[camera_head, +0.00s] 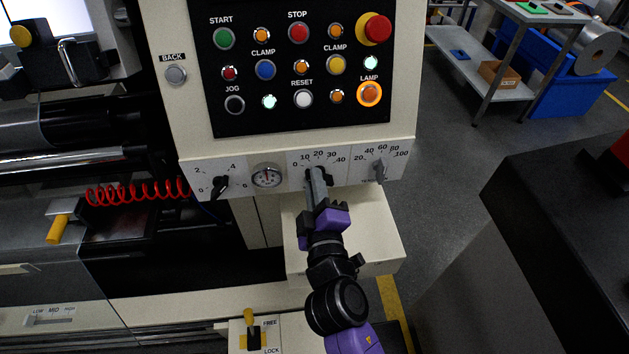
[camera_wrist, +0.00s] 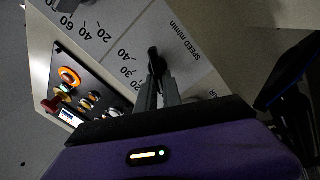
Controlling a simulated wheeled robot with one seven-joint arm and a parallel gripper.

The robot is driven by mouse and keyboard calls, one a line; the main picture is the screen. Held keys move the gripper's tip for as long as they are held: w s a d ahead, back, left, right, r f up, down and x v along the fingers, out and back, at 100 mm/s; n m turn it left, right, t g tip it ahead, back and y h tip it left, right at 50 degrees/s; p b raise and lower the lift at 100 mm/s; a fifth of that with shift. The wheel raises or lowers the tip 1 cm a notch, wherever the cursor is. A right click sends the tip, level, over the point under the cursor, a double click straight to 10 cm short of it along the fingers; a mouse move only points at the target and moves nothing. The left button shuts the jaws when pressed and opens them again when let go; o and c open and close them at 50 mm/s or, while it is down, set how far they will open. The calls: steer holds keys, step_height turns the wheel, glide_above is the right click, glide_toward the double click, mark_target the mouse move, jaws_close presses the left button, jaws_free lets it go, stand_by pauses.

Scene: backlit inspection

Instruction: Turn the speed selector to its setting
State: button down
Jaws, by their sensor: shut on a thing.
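The speed selector is a black knob (camera_head: 327,178) on a white plate with a scale marked 0 to 40. In the wrist view the knob (camera_wrist: 154,58) shows beside the "SPEED m/min" lettering. My gripper (camera_head: 317,180) reaches up to the plate from below, and its fingers (camera_wrist: 158,83) are closed on the knob's sides. The fingers cover much of the knob in the head view, so I cannot tell exactly which mark it points to. No target mark stands out on the scale.
A second knob (camera_head: 379,171) with a 20 to 100 scale is close on the right. The button panel (camera_head: 300,118) is above. A cream box (camera_head: 380,222) juts out below.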

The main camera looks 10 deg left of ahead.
steer(key=c, duration=1.5)
jaws_free()
steer(key=b+v, duration=0.1)
steer(key=v, duration=0.7)
steer(key=shift+w, duration=0.1)
